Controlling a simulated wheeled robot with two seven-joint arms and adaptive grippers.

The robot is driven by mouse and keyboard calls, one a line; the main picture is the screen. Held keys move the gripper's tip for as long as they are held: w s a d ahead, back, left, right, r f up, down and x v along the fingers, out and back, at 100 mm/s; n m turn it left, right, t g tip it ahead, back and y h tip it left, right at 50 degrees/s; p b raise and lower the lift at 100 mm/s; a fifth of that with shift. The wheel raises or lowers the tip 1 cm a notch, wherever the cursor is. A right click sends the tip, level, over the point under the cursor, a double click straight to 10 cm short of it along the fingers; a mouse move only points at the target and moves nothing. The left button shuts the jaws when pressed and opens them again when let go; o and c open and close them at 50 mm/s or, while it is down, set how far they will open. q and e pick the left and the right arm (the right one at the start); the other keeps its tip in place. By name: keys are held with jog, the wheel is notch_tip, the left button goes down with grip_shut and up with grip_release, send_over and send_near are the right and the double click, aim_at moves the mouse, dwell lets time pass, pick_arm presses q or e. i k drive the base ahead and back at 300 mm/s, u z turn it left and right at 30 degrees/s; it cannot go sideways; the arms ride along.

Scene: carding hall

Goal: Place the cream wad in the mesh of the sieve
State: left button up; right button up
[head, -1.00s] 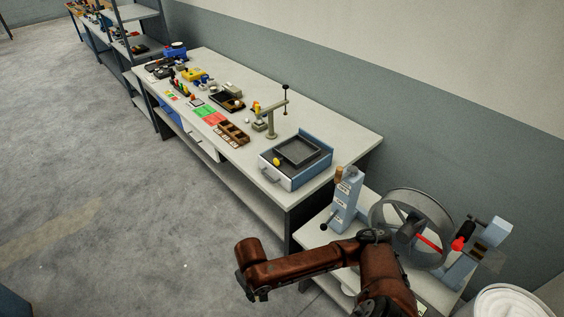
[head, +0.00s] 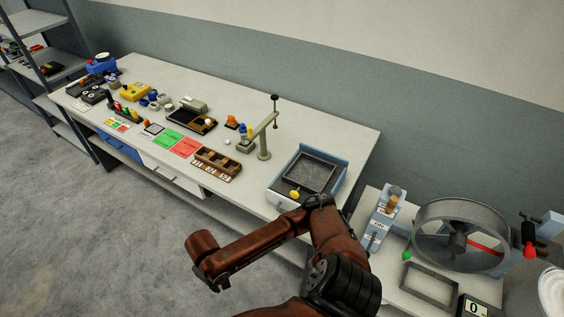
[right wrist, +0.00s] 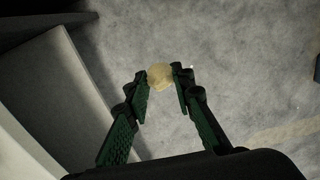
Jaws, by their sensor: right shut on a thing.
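The cream wad (right wrist: 160,76) is a small pale lump between the fingertips of my right gripper (right wrist: 162,82) in the right wrist view. The gripper is shut on it, with grey floor below. In the head view my brown arm stands in front of the bench, and I cannot make out the fingers or the wad there. The sieve appears to be the dark-framed square with grey mesh (head: 309,174) on a pale blue box at the bench's right end. The mesh looks empty. A yellow knob is on the box's front. My left gripper is not in view.
The long bench (head: 330,122) holds a post with an arm (head: 264,140), a brown compartment tray (head: 218,163), and red and green cards. A side table at right carries a round drum (head: 460,236), a blue post (head: 382,215) and an empty rectangular frame (head: 430,269). Floor at left is clear.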

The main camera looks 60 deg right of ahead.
aim_at(309, 174)
jog(key=i, duration=1.9)
jog(key=z, duration=2.5)
